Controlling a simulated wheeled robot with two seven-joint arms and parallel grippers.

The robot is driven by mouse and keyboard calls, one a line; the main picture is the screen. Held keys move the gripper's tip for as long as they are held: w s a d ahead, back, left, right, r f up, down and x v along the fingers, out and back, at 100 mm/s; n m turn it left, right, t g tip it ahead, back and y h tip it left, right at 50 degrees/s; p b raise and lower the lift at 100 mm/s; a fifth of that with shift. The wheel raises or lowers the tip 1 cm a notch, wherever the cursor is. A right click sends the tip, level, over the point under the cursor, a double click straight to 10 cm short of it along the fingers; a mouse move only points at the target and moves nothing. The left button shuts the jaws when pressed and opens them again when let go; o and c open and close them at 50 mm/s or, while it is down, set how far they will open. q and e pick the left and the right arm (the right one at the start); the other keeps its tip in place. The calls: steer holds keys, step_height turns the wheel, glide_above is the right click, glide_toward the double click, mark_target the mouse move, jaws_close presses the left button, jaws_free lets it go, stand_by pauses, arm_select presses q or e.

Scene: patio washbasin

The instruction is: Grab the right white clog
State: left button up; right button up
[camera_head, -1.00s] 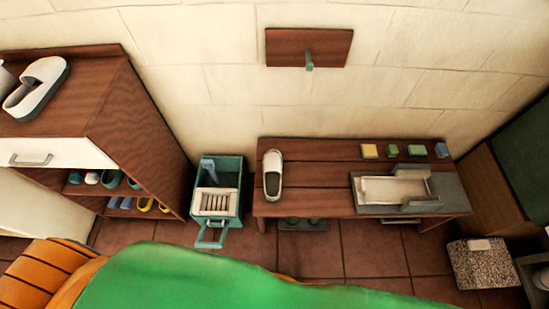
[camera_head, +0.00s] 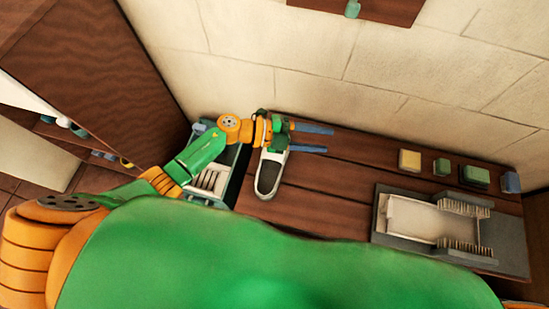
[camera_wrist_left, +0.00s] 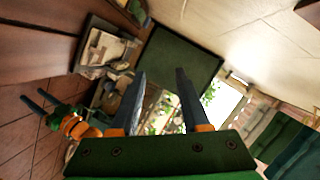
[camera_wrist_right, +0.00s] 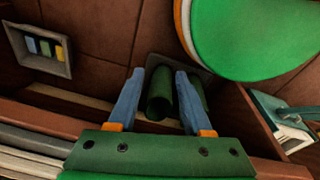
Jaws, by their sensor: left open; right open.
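My left gripper (camera_head: 330,139) is open above the clog's toe end. Its blue fingers point right, apart from each other, with nothing seen between them; the wrist hides part of the toe. In the left wrist view the open fingers (camera_wrist_left: 160,72) show no clog. My right gripper (camera_wrist_right: 160,74) is open, with dark green cylinders (camera_wrist_right: 159,97) beyond its fingers. It also shows low over the tiles in the left wrist view (camera_wrist_left: 35,96).
The bench (camera_head: 330,185) carries a grey-white tray (camera_head: 412,216) with brushes and several small coloured blocks (camera_head: 475,176). An open teal crate (camera_head: 212,180) stands left of the bench. A tall wooden cabinet (camera_head: 90,60) is at left, the wall behind. Mid-bench is clear.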

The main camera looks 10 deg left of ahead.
arm_select(q)
steer(key=s+a+f+m+g+y+b, duration=0.25)
steer(key=f+m+g+y+b, duration=0.35)
steer(key=f, duration=0.5)
steer(key=m+t+y+b, duration=0.2)
steer(key=m+y+b, duration=0.25)
steer(key=y, duration=0.25)
glide_above(259, 166)
steer(key=d, duration=0.3)
steer(key=shift+n, duration=0.35)
steer(key=f, duration=0.5)
steer(key=shift+s+d+f, duration=0.15)
steer(key=shift+s, duration=0.15)
steer(key=a+f, duration=0.1)
steer(key=a+f+y+b, duration=0.1)
steer(key=f, duration=0.1)
steer(key=a+f+y+b, duration=0.1)
steer(key=f, duration=0.1)
steer(key=shift+w+a, duration=0.2)
steer(key=shift+w, duration=0.2)
steer(key=shift+f, duration=0.35)
jaws_close()
arm_select(e)
steer(key=w+f, duration=0.4)
steer(key=f, duration=1.2)
steer(key=shift+w+a+f+t, duration=0.15)
steer(key=shift+a+f+t, duration=0.05)
steer(key=shift+f+t, duration=0.1)
